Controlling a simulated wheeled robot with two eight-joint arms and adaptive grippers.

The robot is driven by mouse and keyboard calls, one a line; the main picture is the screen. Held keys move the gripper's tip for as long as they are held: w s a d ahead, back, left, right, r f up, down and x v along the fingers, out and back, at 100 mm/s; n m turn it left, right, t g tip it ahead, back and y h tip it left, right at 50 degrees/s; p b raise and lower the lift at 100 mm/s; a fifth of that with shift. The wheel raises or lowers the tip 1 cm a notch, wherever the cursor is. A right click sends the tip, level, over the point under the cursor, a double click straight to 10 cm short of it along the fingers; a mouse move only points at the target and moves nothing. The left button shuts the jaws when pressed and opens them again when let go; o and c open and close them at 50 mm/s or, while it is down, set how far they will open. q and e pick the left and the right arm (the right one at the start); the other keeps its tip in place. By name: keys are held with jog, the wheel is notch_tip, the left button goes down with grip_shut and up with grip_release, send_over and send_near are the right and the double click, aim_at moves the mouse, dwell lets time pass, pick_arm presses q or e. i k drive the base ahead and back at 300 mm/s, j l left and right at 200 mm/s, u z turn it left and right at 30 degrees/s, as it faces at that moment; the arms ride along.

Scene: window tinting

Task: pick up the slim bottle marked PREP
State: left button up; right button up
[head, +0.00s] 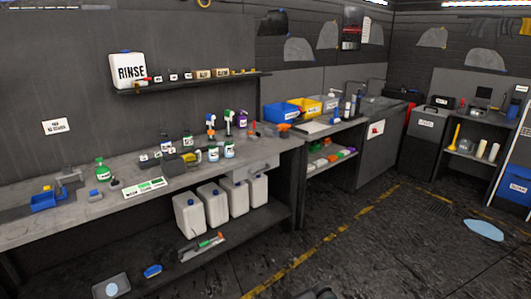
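I cannot read PREP on any bottle at this size. Several bottles stand on the long grey workbench (60,215). A green spray bottle (102,171) is at its left. A spray bottle with a blue and orange top (211,127), a green-topped one (229,122) and a purple bottle (242,119) stand toward its right. Two small white labelled bottles (213,154) are in front of them. Slim bottles (348,110) stand upright by the sink farther right. Neither of my grippers shows in the head view.
A wall shelf (190,85) holds a white RINSE jug (128,70) above the bench. White canisters (189,215) stand on the lower shelf. Blue (281,112) and yellow bins are farther right. The dark floor (350,250) is mostly open, with a pale blue patch (484,230) at right.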

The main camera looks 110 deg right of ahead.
aim_at(228, 139)
jog(key=k+l+z, duration=0.1)
jog(key=z, duration=0.3)
jog(key=k+l+z, duration=0.2)
jog(key=z, duration=0.2)
jog(key=k+l+z, duration=0.15)
jog(key=z, duration=0.25)
jog(key=k+l+z, duration=0.1)
jog(key=l+z, duration=0.3)
jog(key=k+l+z, duration=0.1)
jog(key=z, duration=0.3)
jog(key=l+z, duration=0.4)
jog(key=l, duration=2.1)
jog(key=i+l+z, duration=0.1)
jog(key=i, duration=0.4)
jog(key=i+l, duration=0.2)
jog(key=i, duration=0.35)
jog(key=i+l+z, duration=0.15)
jog(key=i, duration=0.35)
